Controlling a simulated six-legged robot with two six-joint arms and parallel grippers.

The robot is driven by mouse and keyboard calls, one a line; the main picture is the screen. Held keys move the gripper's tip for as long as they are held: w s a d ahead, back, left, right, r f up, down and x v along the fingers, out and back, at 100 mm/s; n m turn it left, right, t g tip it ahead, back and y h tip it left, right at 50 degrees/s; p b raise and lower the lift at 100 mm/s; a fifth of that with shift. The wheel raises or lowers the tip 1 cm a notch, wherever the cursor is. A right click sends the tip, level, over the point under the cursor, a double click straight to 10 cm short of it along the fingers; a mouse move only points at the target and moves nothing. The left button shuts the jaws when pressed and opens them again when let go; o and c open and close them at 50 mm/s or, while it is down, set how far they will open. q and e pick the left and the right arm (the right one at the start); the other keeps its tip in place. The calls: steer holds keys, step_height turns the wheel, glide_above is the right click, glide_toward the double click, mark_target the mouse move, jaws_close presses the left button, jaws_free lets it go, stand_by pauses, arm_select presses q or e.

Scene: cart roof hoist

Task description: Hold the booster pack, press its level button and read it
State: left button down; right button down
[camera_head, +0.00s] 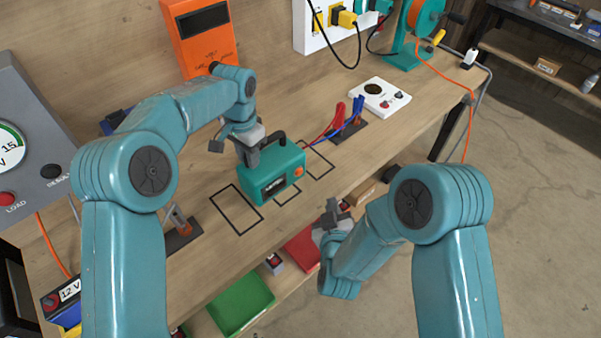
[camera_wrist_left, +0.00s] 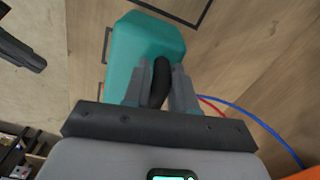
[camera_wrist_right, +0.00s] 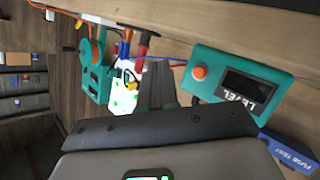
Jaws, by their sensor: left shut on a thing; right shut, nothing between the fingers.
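The teal booster pack (camera_head: 272,181) is at the bench's middle among black outlines; I cannot tell if its base touches the wood. My left gripper (camera_head: 252,150) is above it, shut on its black handle (camera_wrist_left: 160,82). The pack's front bears an orange level button (camera_wrist_right: 199,72) and a dark display (camera_wrist_right: 248,87) marked LEVEL, upside down in the right wrist view; no reading is visible. My right gripper (camera_head: 331,216) is shut and empty, in front of the bench edge, below and right of the pack. Its fingers (camera_wrist_right: 160,88) are apart from the button.
Red and blue clamps (camera_head: 347,113) stand behind the pack, with cables running to it. A white panel (camera_head: 381,96), cable reel (camera_head: 424,22) and orange volt meter (camera_head: 203,40) are at the back. A green tray (camera_head: 240,303) and red box (camera_head: 303,248) lie below the bench edge.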

mark_target(299, 172)
steer(key=shift+w+a, duration=3.05)
steer(key=shift+a, duration=0.15)
steer(key=shift+w+a, duration=0.3)
steer(key=shift+w+a, duration=0.35)
steer(key=shift+a, duration=0.05)
stand_by(0.8)
steer(key=shift+s+d, duration=0.65)
steer(key=shift+d, duration=0.05)
steer(key=shift+s+d, duration=0.1)
